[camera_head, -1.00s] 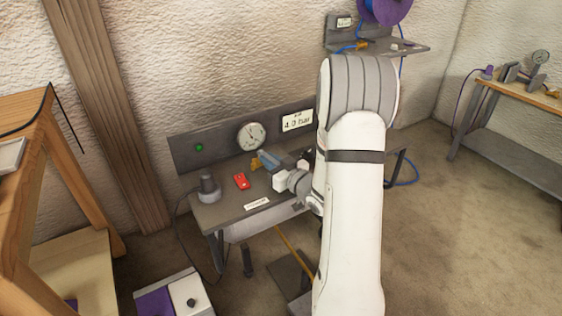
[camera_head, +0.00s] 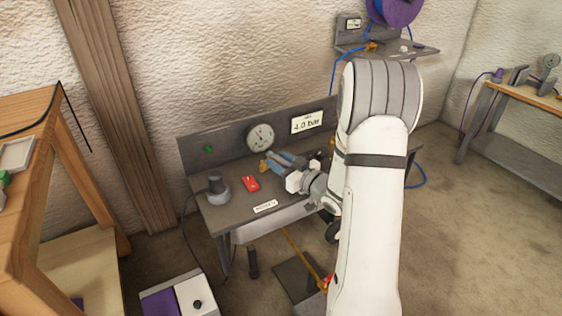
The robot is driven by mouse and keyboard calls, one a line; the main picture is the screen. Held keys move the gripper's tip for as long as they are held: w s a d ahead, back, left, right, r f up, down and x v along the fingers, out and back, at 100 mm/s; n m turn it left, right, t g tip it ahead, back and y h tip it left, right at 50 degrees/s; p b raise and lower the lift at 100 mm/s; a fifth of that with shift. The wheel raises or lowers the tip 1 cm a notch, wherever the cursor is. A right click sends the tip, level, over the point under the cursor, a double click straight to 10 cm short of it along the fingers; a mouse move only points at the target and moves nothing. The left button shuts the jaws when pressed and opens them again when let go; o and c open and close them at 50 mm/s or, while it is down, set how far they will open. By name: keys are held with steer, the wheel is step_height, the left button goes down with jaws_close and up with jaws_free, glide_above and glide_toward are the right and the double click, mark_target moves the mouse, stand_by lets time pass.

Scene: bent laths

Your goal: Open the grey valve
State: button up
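My gripper (camera_head: 276,166) is low over the back middle of the grey bench (camera_head: 238,212), coming in from the right. Its fingers overlap a brass fitting (camera_head: 264,168) with blue parts beside it. I cannot tell whether they touch, or whether the fingers are open or shut. No valve can be clearly picked out as the grey one; part of the area is hidden by the gripper and my arm. A dark grey knob-like piece on a round base (camera_head: 217,190) stands at the bench's left end, apart from the gripper.
A red object (camera_head: 250,184) lies left of the gripper. A round gauge (camera_head: 260,138) and a "4.0 bar" display (camera_head: 307,122) are on the back panel. A wooden table (camera_head: 35,140) stands left. A purple-and-white box (camera_head: 180,303) is on the floor.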

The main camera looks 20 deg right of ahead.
steer(key=p+v, duration=0.1)
steer(key=v, duration=0.6)
steer(key=shift+s+d, duration=0.25)
steer(key=shift+s, duration=0.1)
